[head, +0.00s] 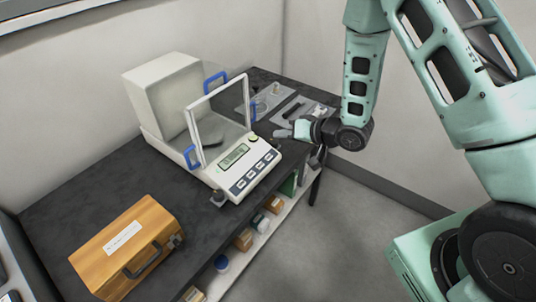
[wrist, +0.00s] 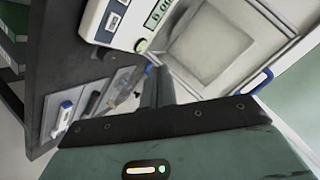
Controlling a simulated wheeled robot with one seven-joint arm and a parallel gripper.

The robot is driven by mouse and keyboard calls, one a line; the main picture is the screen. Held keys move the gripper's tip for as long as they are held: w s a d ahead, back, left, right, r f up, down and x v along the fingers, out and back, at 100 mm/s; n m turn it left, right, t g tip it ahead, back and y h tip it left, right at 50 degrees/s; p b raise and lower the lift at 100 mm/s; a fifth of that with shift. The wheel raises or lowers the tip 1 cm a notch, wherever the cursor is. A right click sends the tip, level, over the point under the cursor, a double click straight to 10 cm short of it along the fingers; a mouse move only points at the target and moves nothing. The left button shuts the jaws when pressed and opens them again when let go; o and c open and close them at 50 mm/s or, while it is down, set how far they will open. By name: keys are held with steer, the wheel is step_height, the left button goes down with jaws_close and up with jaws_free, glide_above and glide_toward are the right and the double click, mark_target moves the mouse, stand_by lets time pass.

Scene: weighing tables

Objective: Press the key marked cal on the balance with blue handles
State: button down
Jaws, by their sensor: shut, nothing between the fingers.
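The balance with blue handles (head: 238,170) stands on the dark table in the head view, with a lit green display and a row of several keys (head: 254,173) along its front panel. The key markings are too small to read. In the wrist view the balance's front panel (wrist: 139,25) shows at the top, cut off by the frame, with part of the display and some keys. My gripper (head: 283,133) is at the table's right side, apart from the balance. Its fingers are shut and empty in the wrist view (wrist: 157,84).
A wooden case (head: 124,245) with a dark handle stands at the table's near left. A grey tray with small tools (head: 303,108) lies beyond the balance, close to my gripper. Small boxes and jars (head: 243,239) stand on the shelf below.

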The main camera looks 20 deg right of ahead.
steer(key=shift+f, duration=0.1)
steer(key=f+b, duration=0.2)
steer(key=w+a+f+b, duration=0.1)
steer(key=f+b, duration=0.1)
steer(key=f, duration=0.1)
steer(key=w+f+b, duration=0.1)
steer(key=f+b, duration=0.1)
steer(key=f, duration=0.1)
steer(key=shift+a+f, duration=0.1)
steer(key=shift+a, duration=0.2)
steer(key=shift+f+b, duration=0.1)
steer(key=shift+b, duration=0.25)
stand_by(1.5)
steer(key=shift+w+a+f, duration=0.1)
steer(key=shift+f, duration=0.2)
steer(key=shift+w+f+b, duration=0.1)
steer(key=shift+f+b, duration=0.25)
steer(key=shift+b, duration=0.1)
stand_by(0.5)
steer(key=shift+r, duration=0.1)
steer(key=shift+s+r+p, duration=0.2)
steer(key=shift+r+p, duration=0.4)
steer(key=shift+r, duration=0.1)
